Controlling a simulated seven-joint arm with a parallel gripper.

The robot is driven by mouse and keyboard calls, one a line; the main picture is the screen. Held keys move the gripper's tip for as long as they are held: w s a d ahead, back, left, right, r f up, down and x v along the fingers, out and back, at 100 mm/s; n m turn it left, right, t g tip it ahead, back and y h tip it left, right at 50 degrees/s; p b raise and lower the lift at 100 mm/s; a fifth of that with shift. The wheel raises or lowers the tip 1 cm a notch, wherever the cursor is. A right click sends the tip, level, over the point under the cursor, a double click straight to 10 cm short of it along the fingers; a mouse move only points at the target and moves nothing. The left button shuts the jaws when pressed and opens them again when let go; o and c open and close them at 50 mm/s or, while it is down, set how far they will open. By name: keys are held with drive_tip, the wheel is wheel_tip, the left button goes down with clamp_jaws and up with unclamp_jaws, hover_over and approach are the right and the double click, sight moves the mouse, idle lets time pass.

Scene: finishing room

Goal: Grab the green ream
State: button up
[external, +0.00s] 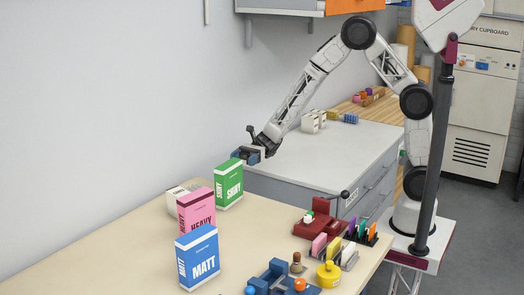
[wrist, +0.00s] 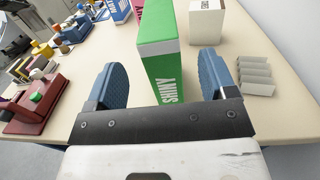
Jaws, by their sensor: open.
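The green ream (external: 228,184) is an upright box marked SHINY, standing on the pale table near the wall, behind the pink ream. My gripper (external: 257,152) is beside it on the far side, close to its upper edge. In the wrist view the green ream (wrist: 162,60) stands between the two blue fingers of my gripper (wrist: 162,82), with a visible gap on each side. The gripper is open and holds nothing. The ream's lower near part is hidden behind the gripper's dark bar.
A pink ream (external: 196,210) marked HEAVY and a blue ream (external: 198,257) marked MATT stand nearer the camera. A white box (wrist: 206,22) stands beyond the right finger, near a grey ribbed stack (wrist: 256,75). A red device (external: 318,218) stands at the right.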

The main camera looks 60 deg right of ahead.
drive_tip(key=shift+a, duration=1.1)
drive_tip(key=shift+a, duration=0.15)
drive_tip(key=shift+s+a+f, duration=0.1)
drive_tip(key=shift+a, duration=1.15)
drive_tip(key=shift+s+a+f, duration=0.1)
drive_tip(key=shift+a, duration=1.1)
clamp_jaws()
drive_tip(key=shift+r, duration=0.1)
